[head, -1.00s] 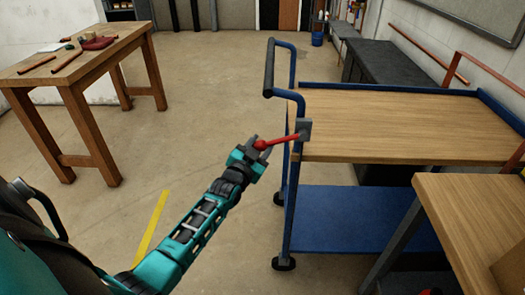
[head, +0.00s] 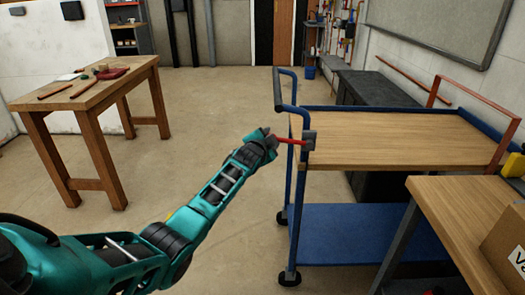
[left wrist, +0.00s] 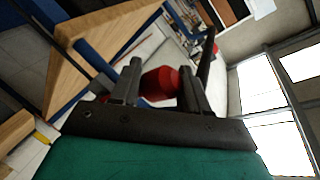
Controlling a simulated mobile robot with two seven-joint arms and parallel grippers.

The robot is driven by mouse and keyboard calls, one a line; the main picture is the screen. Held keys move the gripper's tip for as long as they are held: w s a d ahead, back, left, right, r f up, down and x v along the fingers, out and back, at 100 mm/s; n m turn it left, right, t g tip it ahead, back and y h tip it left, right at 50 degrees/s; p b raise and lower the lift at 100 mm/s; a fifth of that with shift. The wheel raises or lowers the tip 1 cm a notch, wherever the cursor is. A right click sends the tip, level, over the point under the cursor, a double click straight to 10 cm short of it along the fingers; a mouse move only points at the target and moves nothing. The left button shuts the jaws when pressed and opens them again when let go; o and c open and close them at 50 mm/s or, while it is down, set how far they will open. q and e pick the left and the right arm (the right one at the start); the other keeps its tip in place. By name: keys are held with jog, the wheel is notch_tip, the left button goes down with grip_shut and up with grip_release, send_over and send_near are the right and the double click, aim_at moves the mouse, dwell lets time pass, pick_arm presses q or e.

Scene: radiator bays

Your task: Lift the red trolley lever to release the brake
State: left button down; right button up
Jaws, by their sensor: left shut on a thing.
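The red lever (head: 290,141) sticks out to the left from a grey bracket (head: 308,141) on the near post of the blue trolley (head: 345,118). It lies close to level, its outer end slightly raised. My left gripper (head: 268,138) is at that outer end and hides the knob in the head view. In the left wrist view, the lever's round red knob (left wrist: 160,82) sits between the two fingers of the left gripper (left wrist: 158,88), which is shut on it. My right gripper is not in view.
A wooden table (head: 85,88) with small items stands at the left. A wooden-topped bench (head: 450,210) with a cardboard box (head: 505,245) is at the near right. The floor (head: 215,95) between the left table and the trolley is clear.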

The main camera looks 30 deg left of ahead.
pick_arm(q)
jog(key=shift+w+d+r+m+p, duration=0.1)
jog(key=shift+r+m+p, duration=0.2)
jog(key=shift+r, duration=0.35)
jog(key=shift+w+d+r+m+p, duration=0.1)
jog(key=shift+r+m+p, duration=0.1)
jog(key=shift+r+p, duration=0.3)
jog(key=shift+w+d+r+m+g+y+p, duration=0.15)
jog(key=shift+r+m+g+y+p, duration=0.15)
jog(key=shift+r+p, duration=0.2)
jog(key=shift+w+d+r+m+g+y+p, duration=0.1)
jog(key=shift+d+r+m+g+p, duration=0.1)
jog(key=shift+r+m+p, duration=0.25)
jog(key=shift+r, duration=0.15)
jog(key=c, duration=0.6)
grip_release()
jog(key=shift+f, duration=0.2)
jog(key=shift+s+f, duration=0.1)
jog(key=shift+s+d, duration=0.1)
jog(key=shift+s, duration=0.25)
jog(key=p+v, duration=0.1)
jog(key=v, duration=1.1)
jog(key=shift+r+p, duration=0.25)
jog(key=shift+p, duration=0.1)
jog(key=shift+d, duration=0.1)
